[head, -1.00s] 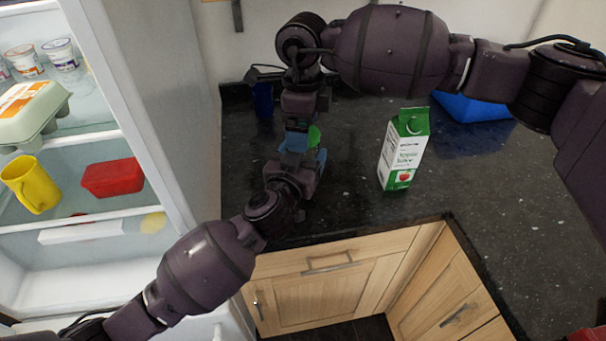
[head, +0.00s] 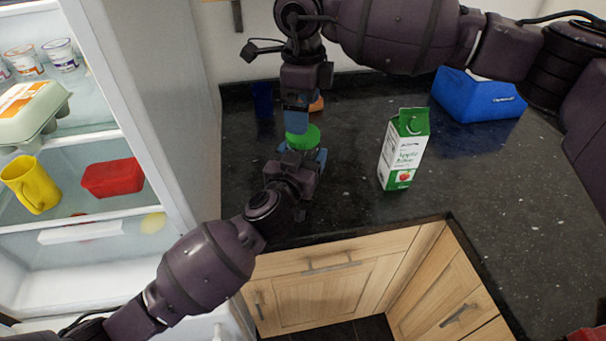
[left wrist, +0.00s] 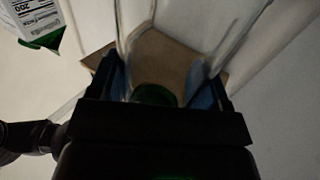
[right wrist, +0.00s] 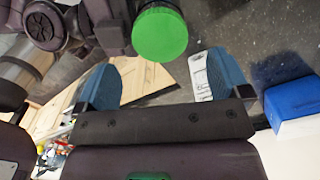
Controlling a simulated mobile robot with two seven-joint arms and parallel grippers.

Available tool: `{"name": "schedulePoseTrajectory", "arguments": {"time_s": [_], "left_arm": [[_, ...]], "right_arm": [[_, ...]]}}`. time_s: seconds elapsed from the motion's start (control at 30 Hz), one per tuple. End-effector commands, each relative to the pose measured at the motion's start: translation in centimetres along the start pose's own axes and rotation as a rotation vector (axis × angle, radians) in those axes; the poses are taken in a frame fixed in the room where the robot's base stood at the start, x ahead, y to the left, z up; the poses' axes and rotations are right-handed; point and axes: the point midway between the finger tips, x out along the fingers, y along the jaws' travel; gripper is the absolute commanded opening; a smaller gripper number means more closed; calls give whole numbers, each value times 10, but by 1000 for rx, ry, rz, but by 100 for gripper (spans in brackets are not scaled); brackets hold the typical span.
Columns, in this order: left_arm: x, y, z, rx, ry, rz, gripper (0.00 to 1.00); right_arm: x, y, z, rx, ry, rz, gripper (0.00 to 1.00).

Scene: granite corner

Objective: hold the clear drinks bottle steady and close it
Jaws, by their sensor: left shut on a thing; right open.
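The clear bottle (left wrist: 130,22) stands between the fingers of my left gripper (left wrist: 165,92), which is shut on it. In the head view my left gripper (head: 303,161) hides most of the bottle. A round green cap (head: 303,137) sits at the bottle's top, just above the left fingers. The cap also shows as a green disc in the right wrist view (right wrist: 160,35). How tight it sits cannot be told. My right gripper (right wrist: 160,85) is open and empty, fingers apart. In the head view the right gripper (head: 297,120) is just above and behind the cap.
An apple juice carton (head: 405,150) stands right of the grippers on the dark counter. A blue box (head: 478,95) is farther right, a blue cup (head: 262,98) at the back left. A small orange thing (head: 316,103) lies behind the right gripper. An open fridge (head: 150,60) bounds the left.

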Motion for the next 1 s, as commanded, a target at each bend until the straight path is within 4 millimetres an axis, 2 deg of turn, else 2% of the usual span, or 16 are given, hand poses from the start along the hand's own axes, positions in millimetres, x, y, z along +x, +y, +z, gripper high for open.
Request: {"name": "schedulePoseTrajectory", "arguments": {"time_s": [0.07, 0.1, 0.27, 0.7, 1.0], "left_arm": [[0, 0, 0, 0, -1, 0, 5], [0, 0, 0, 0, -1, 0, 5], [0, 0, 0, 0, -1, 0, 5], [0, 0, 0, 0, -1, 0, 5], [0, 0, 0, 0, -1, 0, 5]], "right_arm": [[0, 0, 0, 0, 0, 0, 95], [0, 0, 0, 0, 0, 0, 90], [-4, 0, 0, -49, -1, -1, 90], [-34, 0, 0, -397, 0, 0, 90], [-35, 0, 0, -418, -1, 0, 90]]}}
